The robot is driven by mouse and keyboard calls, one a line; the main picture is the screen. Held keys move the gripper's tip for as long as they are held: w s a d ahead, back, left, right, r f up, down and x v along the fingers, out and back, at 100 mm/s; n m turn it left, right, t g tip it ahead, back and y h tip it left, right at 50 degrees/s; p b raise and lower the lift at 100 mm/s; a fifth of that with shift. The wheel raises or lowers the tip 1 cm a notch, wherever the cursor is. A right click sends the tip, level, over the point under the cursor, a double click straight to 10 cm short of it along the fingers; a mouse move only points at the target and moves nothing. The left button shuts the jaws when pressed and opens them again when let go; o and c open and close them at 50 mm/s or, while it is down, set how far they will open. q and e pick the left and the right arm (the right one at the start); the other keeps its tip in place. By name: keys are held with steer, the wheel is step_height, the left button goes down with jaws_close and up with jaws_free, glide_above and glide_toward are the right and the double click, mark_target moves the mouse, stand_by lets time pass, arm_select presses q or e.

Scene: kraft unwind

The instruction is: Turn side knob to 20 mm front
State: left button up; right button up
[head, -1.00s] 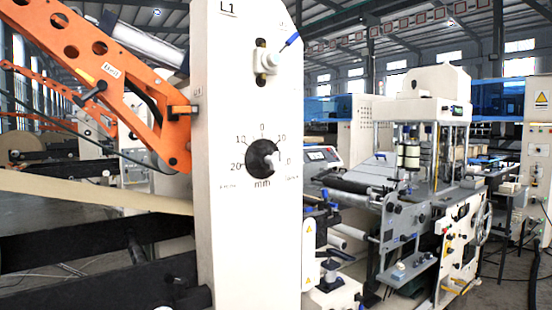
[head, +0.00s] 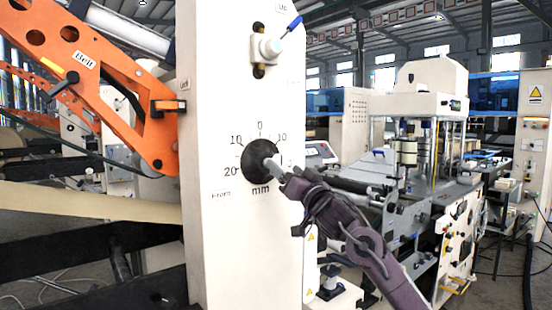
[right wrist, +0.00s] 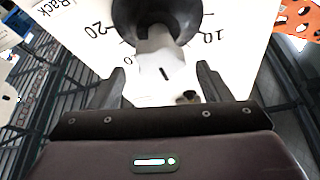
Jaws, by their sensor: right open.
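The black round side knob (head: 254,158) sits on the cream machine panel, with a pale grip bar (head: 271,165) projecting from it. A mm scale surrounds it, with 0 at the top, 10 on both sides and 20 at lower left above "Front". The bar's exact reading is unclear. My right gripper (head: 285,180) is just in front of the knob at its lower right. In the right wrist view the open fingers (right wrist: 160,68) lie either side of the pale bar's (right wrist: 155,55) near end, with gaps. My left gripper is out of view.
A white switch with a blue-tipped lever (head: 275,45) is on the panel (head: 235,240) above the knob. An orange arm (head: 110,110) labelled "Belt" stands left of the panel. Another machine (head: 425,200) stands behind at right.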

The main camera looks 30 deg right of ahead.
mark_target(282, 165)
steer(key=p+x, duration=0.2)
steer(key=x, duration=0.3)
steer(key=shift+w+r, duration=0.1)
steer(key=shift+w, duration=0.45)
steer(key=shift+c, duration=0.3)
steer(key=c, duration=0.9)
